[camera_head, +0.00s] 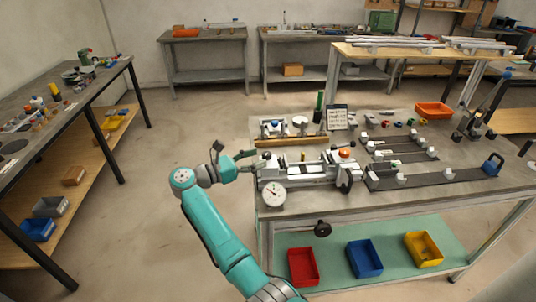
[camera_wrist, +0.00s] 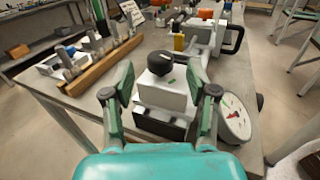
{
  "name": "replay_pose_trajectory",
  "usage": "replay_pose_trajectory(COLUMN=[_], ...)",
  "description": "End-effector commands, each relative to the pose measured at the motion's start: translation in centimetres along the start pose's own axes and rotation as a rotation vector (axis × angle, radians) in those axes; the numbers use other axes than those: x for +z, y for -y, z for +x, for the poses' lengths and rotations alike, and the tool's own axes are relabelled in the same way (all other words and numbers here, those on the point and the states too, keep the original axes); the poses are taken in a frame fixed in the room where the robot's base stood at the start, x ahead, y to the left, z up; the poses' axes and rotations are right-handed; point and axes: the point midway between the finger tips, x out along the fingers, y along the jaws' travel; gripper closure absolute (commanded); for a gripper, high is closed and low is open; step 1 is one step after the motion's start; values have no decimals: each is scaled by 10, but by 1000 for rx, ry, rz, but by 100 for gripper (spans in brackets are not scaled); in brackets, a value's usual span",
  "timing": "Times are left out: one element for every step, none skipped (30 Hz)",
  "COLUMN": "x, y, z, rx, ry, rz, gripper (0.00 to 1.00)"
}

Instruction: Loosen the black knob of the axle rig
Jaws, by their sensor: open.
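The black knob (camera_wrist: 160,63) is round and sits on top of a white block (camera_wrist: 160,92) at the near end of the axle rig (camera_wrist: 203,40), in the wrist view. In the head view the axle rig (camera_head: 318,170) lies along the table's front left. My gripper (camera_wrist: 160,75) is open, one finger on each side of the knob in the picture. Whether the fingertips reach around it or stop short, I cannot tell; no contact shows. In the head view my gripper (camera_head: 243,160) is at the rig's left end, and the knob is not clearly seen there.
A round dial gauge (camera_wrist: 235,117) stands close to my right finger. A wooden rack (camera_wrist: 100,66) with metal parts lies to the left. Red, blue and yellow bins stand on the lower shelf (camera_head: 388,247).

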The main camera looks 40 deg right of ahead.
Motion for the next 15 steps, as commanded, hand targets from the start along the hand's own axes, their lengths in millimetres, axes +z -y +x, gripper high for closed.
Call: replay_pose_trajectory(x=[0,0,0,0,0,0,0,0,0,0,0,0,0,0,0], y=[1,1,1,1,0,0,0,0,0,0,0,0,0,0,0], z=[10,14,20,24,28,32,35,37,40,42,43,44,45,45,45], rx=[-3,-2,-2,-2,-2,-2,-1,-1,-1,-1,0,0,0,0,0], ry=[-1,-1,0,0,0,0,0,0,1,1,1,1,1,1,1], rz=[1,1,1,1,0,0,0,0,0,0,0,0,0,0,0], gripper=[42,42,42,42,42,42,42,42,42,42,42,42,42,42,42])
